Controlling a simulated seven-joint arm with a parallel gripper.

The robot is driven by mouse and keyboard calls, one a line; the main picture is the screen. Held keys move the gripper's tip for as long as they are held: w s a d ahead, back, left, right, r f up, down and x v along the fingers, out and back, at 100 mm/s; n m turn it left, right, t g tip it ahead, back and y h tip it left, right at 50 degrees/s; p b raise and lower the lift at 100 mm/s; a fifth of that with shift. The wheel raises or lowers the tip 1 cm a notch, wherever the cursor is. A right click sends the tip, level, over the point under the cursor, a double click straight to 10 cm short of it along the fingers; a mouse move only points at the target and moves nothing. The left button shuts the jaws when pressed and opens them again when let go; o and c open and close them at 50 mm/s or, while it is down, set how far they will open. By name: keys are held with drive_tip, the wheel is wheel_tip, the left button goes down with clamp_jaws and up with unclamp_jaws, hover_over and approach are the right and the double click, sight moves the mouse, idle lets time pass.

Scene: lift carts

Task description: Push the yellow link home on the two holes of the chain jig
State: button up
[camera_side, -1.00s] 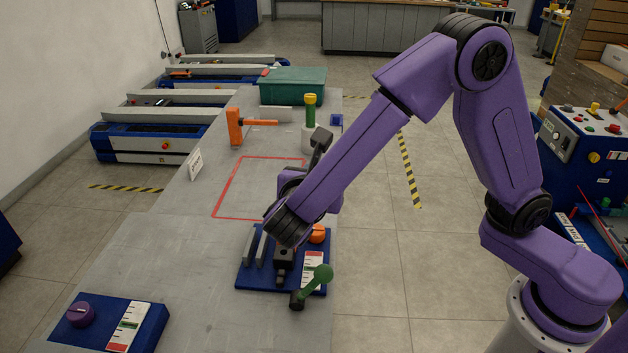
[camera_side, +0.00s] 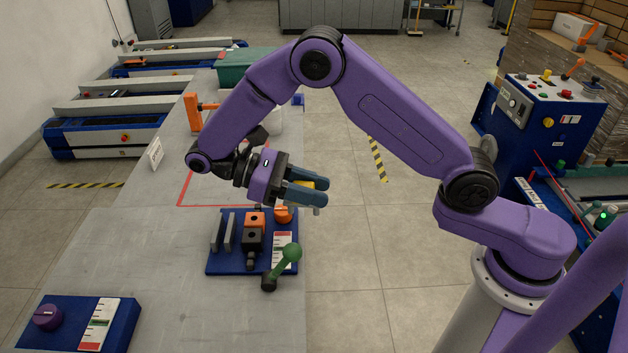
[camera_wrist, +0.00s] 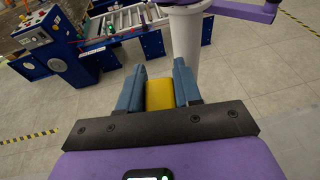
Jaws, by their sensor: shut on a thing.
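My gripper (camera_side: 319,196) is raised above the bench edge, turned sideways with its grey-blue fingers pointing right. It is shut on the yellow link (camera_side: 308,184), most of which the fingers hide in the side view. In the wrist view the yellow link (camera_wrist: 160,95) fills the gap between both fingers (camera_wrist: 158,70). Below and left of the gripper, apart from it, lies the blue-based chain jig (camera_side: 215,268). It carries an orange block (camera_side: 255,220) and a black block (camera_side: 252,240), each with a dark hole on top.
A blue box with a purple knob (camera_side: 47,317) sits front left. The bench between them is clear. An orange clamp (camera_side: 193,112) stands behind.

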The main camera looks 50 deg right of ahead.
drive_tip(key=shift+a+m+g+y, duration=0.35)
drive_tip(key=shift+m+g+y, duration=0.15)
drive_tip(key=shift+m+y, duration=0.2)
drive_tip(key=shift+a+m+y, duration=0.15)
drive_tip(key=shift+m+y, duration=0.25)
drive_tip(key=shift+y, duration=0.1)
drive_tip(key=shift+s+a+r+m+g+y, duration=0.1)
drive_tip(key=shift+s+a+m+g+y, duration=0.1)
drive_tip(key=shift+m+g+y, duration=0.5)
drive_tip(key=shift+a+m+y, duration=0.25)
drive_tip(key=shift+m+y, duration=0.25)
drive_tip(key=shift+y, duration=0.2)
drive_tip(key=shift+w+a+r+m+y, duration=0.2)
drive_tip(key=shift+a+m+y, duration=0.4)
drive_tip(key=shift+y, duration=0.3)
drive_tip(key=shift+w+a+r+m+t+y, duration=0.9)
drive_tip(key=shift+w+r+m+y, duration=0.45)
drive_tip(key=shift+w+m+y, duration=1.65)
drive_tip(key=shift+w+a+r+m+t+y, duration=0.9)
drive_tip(key=shift+w+r+m+y, duration=0.45)
drive_tip(key=shift+w+m+y, duration=1.6)
wheel_tip(320, 180, down, 8)
drive_tip(key=n, duration=0.1)
drive_tip(key=shift+s+r, duration=0.25)
drive_tip(key=shift+y, duration=0.25)
